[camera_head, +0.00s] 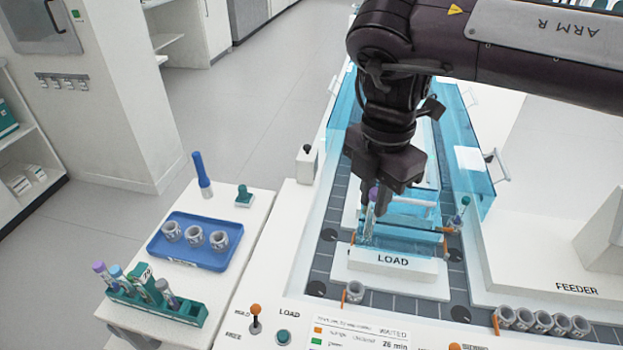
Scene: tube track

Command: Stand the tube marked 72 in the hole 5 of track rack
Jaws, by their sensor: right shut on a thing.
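My right gripper (377,203) reaches down over the track behind the LOAD block (392,263). It is shut on a purple-capped tube (369,222), which is upright between its fingers. I cannot read the tube's number. A green rack (188,313) stands on the white side bench at the lower left. Several tubes with purple, blue and grey caps stand in its left and middle holes, and holes at its right end look empty. The rack's hole numbers are not readable. My left gripper is not in view.
A blue tray (160,246) with three grey pucks (195,237) lies behind the green rack. A clear blue cover (468,160) stands around the track. Another capped tube (461,212) stands right of the LOAD block. Several pucks (541,322) line up near FEEDER. A lever (255,317) rises in front.

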